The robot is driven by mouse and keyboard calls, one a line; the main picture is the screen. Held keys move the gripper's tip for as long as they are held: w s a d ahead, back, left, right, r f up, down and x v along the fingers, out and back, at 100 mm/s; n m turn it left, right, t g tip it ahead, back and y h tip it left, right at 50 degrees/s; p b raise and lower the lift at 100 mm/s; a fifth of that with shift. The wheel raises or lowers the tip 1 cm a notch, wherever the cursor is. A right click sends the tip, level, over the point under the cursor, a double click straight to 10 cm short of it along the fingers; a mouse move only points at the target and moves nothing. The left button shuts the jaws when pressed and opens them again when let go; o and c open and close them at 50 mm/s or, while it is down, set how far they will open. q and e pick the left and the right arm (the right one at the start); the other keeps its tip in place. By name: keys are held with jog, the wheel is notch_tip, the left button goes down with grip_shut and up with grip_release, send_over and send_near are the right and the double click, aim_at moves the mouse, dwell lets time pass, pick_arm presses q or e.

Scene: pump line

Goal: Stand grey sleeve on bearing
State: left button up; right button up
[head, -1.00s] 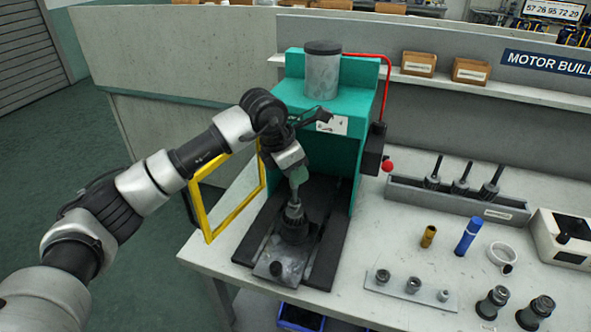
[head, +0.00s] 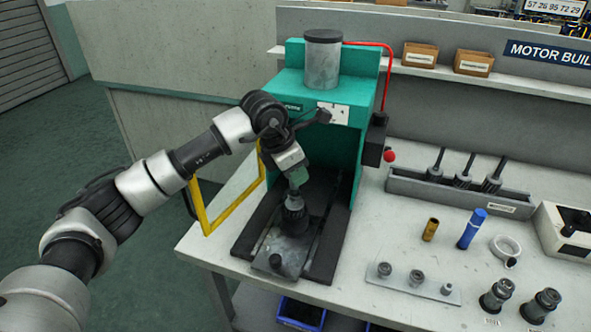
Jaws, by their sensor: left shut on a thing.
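My left gripper (head: 297,181) is inside the green press, above its dark bed. It is shut on a small grey piece (head: 294,203), apparently the grey sleeve, mostly hidden by the fingers and blurred into the dark part below. Under it, a dark round part (head: 293,223), seemingly the bearing, sits on the press bed. The piece is roughly in line above it; I cannot tell whether the two touch. My right gripper is not in view.
The green press (head: 345,95) surrounds the gripper, with a yellow frame (head: 232,208) at its left. On the bench are a brass sleeve (head: 430,230), a blue cylinder (head: 471,229), a white ring (head: 505,247), a plate (head: 398,281) with small parts, and a grey tray (head: 415,187) with shafts.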

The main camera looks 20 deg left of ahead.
pick_arm(q)
jog(key=shift+f+b, duration=0.55)
jog(key=shift+f, duration=0.3)
jog(key=o, duration=1)
jog(key=shift+o, duration=0.2)
jog(key=shift+r+p, duration=1.65)
jog(key=shift+r, duration=1.45)
jog(key=shift+f, duration=0.15)
